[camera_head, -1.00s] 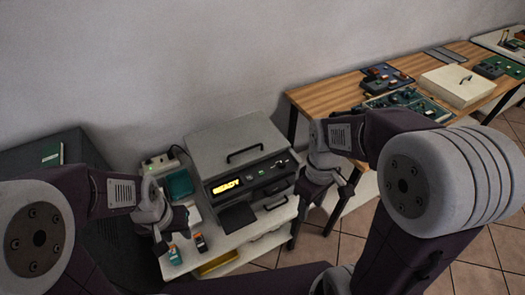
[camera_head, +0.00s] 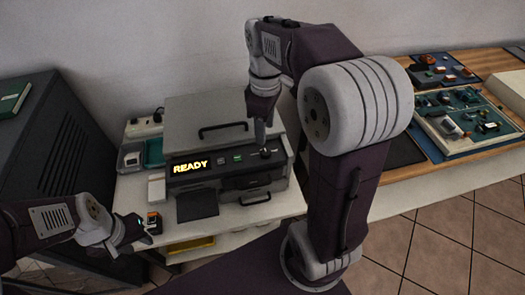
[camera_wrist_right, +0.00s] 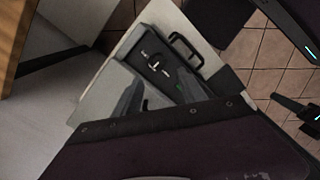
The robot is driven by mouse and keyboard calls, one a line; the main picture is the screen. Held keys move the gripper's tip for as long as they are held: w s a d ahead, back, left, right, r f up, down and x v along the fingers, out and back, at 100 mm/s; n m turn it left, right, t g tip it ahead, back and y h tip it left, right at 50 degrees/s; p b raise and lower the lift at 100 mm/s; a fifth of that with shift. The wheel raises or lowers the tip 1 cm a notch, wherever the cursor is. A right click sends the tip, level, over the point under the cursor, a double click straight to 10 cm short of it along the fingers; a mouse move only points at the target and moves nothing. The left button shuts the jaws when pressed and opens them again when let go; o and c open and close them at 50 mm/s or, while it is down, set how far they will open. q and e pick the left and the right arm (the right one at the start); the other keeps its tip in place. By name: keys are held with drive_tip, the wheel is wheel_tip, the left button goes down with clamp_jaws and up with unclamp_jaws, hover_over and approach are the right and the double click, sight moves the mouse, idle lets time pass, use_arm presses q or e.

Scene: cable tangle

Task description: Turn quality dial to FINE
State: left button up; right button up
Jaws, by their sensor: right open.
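The grey machine (camera_head: 205,115) stands on a white table, its black front panel showing a lit READY display (camera_head: 191,166). The dial (camera_head: 265,153) is at the right end of the panel, right of a green button (camera_head: 238,158). It also shows in the right wrist view (camera_wrist_right: 155,63); its markings are too small to read. My right gripper (camera_head: 261,138) points down just above the dial, open with nothing seen between its fingers; contact cannot be told.
A teal tray (camera_head: 153,152) and a white box (camera_head: 157,188) are left of the machine. A dark flat tray (camera_head: 197,205) sticks out in front. A dark cabinet (camera_head: 60,160) stands at the left. A wooden bench (camera_head: 480,150) with circuit boards is at the right.

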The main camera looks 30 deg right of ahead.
sight(266, 152)
drive_tip(key=shift+d+f, duration=0.15)
drive_tip(key=shift+f, duration=0.25)
wheel_tip(266, 152, down, 8)
drive_tip(key=b, duration=0.3)
drive_tip(key=shift+f+b, duration=0.2)
drive_tip(key=shift+b, duration=0.1)
clamp_jaws()
